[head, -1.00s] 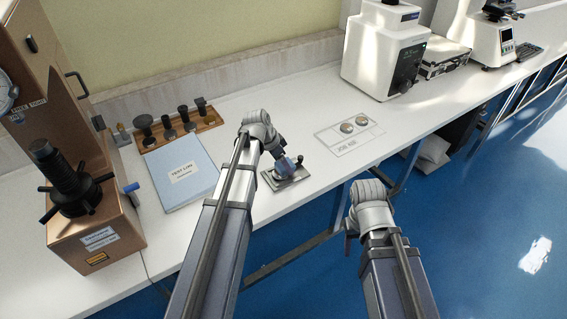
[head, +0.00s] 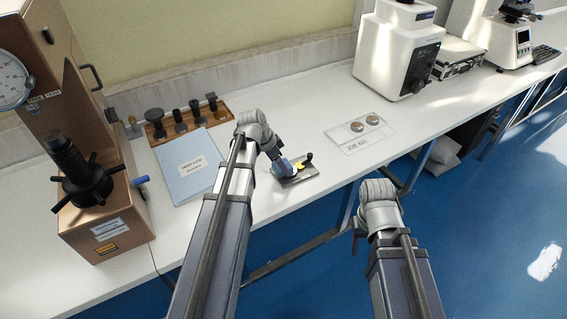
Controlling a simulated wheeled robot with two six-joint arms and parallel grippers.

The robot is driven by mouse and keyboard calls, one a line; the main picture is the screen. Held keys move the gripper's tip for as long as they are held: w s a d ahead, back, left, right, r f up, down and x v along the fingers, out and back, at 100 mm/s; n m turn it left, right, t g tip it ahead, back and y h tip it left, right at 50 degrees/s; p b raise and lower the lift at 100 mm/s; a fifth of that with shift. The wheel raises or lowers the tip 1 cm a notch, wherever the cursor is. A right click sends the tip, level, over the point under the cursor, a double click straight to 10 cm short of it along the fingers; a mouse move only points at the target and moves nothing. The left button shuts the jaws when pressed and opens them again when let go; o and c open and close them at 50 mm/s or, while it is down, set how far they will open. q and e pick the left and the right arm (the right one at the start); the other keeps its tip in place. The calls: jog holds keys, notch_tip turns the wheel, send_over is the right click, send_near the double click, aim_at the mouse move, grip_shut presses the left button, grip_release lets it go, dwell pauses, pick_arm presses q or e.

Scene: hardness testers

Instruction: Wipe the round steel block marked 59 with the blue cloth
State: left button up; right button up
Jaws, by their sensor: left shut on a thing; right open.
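My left gripper (head: 286,168) is low over a small grey tray (head: 300,180) on the bench. It is shut on a small blue thing, which looks like the blue cloth (head: 283,167); the arm partly hides it. Two round steel blocks, one left (head: 357,126) and one right (head: 372,119), lie on a white marked sheet (head: 350,143) right of the tray. Their numbers are too small to read, so I cannot tell which is 59. My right gripper (head: 356,238) is open in front of the bench edge, mostly hidden behind its wrist, apart from the blocks.
A yellow and black item (head: 304,161) is at the tray. A pale blue binder (head: 190,168) and a wooden rack (head: 188,125) of dark parts are left. A brown tester (head: 105,225) stands far left, a white tester (head: 395,55) behind the sheet. Bench between tray and sheet is clear.

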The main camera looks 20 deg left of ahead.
aim_at(296, 167)
pick_arm(q)
jog(key=shift+w+d+f, duration=0.15)
jog(key=shift+w+d, duration=1.35)
jog(key=shift+w, duration=0.05)
jog(key=shift+s+a, duration=0.1)
jog(key=shift+s+a, duration=1.45)
jog(key=shift+w+d, duration=1.55)
jog(key=shift+d, duration=0.05)
jog(key=shift+a, duration=0.1)
